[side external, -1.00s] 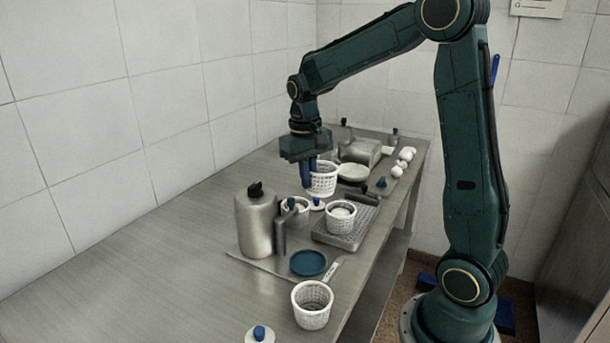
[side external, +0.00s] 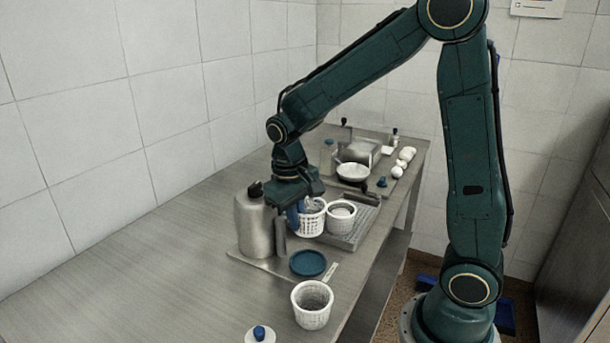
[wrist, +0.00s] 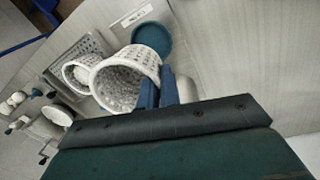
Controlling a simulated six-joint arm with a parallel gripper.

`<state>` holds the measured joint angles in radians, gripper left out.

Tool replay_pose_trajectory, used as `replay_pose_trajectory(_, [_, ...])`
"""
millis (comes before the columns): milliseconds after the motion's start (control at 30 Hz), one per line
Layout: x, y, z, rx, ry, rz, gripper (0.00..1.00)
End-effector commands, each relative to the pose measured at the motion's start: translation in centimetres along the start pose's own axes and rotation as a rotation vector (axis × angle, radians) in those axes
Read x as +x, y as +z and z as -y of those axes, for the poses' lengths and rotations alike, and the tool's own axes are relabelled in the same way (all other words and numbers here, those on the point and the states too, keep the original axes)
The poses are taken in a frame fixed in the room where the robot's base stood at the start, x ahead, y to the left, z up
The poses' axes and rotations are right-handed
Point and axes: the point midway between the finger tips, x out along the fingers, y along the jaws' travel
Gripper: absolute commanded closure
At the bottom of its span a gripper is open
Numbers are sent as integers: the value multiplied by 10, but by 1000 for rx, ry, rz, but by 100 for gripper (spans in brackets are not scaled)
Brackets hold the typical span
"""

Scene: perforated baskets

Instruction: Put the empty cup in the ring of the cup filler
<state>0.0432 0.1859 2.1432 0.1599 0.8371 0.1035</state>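My gripper (side external: 297,214) is shut on the wall of a white perforated cup (side external: 313,222), with its blue fingers at the cup's left side. In the wrist view this cup (wrist: 112,82) is tilted in the picture and looks empty inside. The cup is low, just right of the steel canister (side external: 254,228) with a black cap and a thin upright post (side external: 280,238), which I take as the cup filler. Its ring is hidden behind my gripper and the cup, so I cannot tell whether the cup is in it.
A filled white cup (side external: 341,219) stands close on the right, at the slotted tray (side external: 366,222). A blue disc (side external: 308,263) and another white cup (side external: 312,311) are in front. A blue-knobbed lid (side external: 260,335) lies nearest. The left table is clear.

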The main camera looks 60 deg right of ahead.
Motion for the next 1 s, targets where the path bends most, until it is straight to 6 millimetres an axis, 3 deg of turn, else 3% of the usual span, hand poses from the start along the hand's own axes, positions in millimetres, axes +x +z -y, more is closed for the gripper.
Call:
replay_pose_trajectory(467, [8,0,1,0,0,1,100])
replay_pose_trajectory(1000, [48,0,5,1,0,1,100])
